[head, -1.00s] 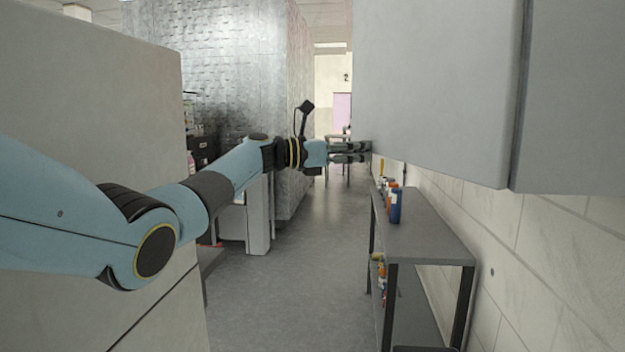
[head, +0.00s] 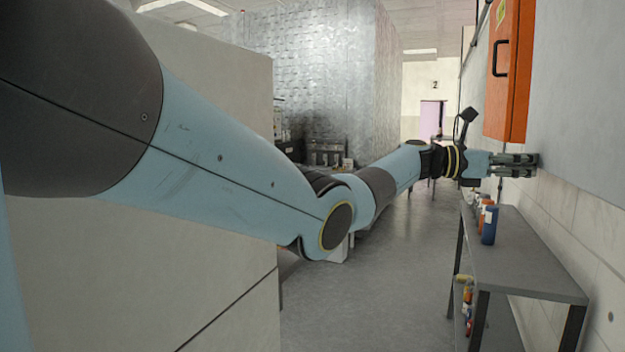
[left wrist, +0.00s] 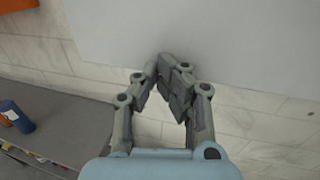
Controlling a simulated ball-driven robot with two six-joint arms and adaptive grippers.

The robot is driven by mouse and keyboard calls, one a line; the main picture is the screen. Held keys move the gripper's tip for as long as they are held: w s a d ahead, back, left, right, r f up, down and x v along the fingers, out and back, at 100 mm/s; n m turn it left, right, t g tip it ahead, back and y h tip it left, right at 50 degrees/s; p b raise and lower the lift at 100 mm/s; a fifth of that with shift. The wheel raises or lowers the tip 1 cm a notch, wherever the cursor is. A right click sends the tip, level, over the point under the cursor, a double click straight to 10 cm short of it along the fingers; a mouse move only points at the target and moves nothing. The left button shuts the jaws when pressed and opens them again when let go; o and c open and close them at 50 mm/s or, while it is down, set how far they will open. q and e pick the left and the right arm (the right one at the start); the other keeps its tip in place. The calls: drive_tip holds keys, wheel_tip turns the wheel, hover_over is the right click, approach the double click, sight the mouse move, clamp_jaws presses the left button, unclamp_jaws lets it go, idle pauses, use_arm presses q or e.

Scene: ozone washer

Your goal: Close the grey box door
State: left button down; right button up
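The grey box door (head: 585,90) shows as a large flat grey panel at the right edge of the head view, running nearly along the tiled wall. It also fills the top of the left wrist view (left wrist: 230,35). The rest of the box and the right gripper are out of view.
An orange cabinet (head: 508,75) with a black handle hangs on the wall beyond the panel. Below stands a grey shelf table (head: 530,265) with bottles, including a blue bottle (head: 489,225). A large beige block (head: 220,85) stands left. The aisle floor (head: 370,295) between is clear.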

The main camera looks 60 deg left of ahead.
use_arm(q)
drive_tip(key=shift+d, duration=0.1)
drive_tip(key=v, duration=1.2)
